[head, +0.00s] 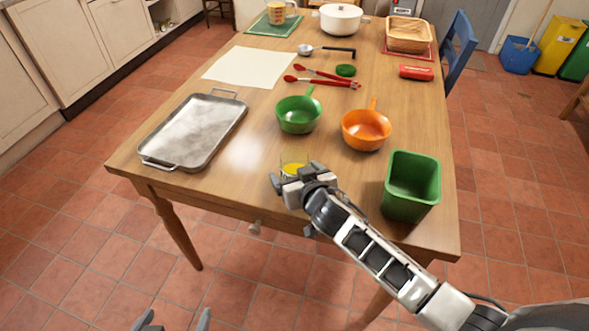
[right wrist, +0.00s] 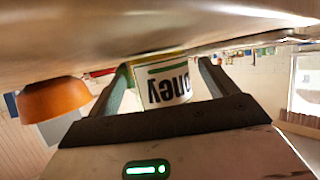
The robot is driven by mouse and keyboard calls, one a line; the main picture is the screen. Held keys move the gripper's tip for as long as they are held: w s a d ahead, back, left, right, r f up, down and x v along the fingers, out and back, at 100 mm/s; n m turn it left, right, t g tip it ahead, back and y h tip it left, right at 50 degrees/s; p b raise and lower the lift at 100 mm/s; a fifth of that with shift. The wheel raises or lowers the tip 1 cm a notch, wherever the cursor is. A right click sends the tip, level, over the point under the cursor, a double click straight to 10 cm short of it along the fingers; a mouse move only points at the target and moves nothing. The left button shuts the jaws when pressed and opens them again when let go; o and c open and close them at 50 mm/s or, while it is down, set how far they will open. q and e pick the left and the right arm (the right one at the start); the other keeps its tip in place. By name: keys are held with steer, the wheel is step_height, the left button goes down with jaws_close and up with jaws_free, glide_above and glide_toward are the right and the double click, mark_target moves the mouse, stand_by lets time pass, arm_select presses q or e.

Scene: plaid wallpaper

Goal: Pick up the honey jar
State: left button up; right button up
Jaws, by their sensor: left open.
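The honey jar (head: 293,166) stands near the front edge of the wooden table, with yellow showing through its clear side. My right gripper (head: 290,186) is right in front of it and hides its lower part. In the right wrist view the jar's white label with dark letters (right wrist: 168,84) shows upside down between the two fingers (right wrist: 165,88). Whether both fingers touch the jar, I cannot tell. My left gripper (head: 175,318) is open and empty at the bottom of the head view, in front of the table and low, away from the jar.
A green square container (head: 411,188) stands to the right, near my right forearm. An orange pan (head: 366,130) and a green pan (head: 298,115) stand behind the jar. A metal tray (head: 194,132) lies at the left. The table (head: 250,185) is bare between tray and jar.

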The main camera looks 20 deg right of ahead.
steer(key=c, duration=1)
steer(key=shift+c, duration=0.4)
steer(key=shift+r, duration=0.25)
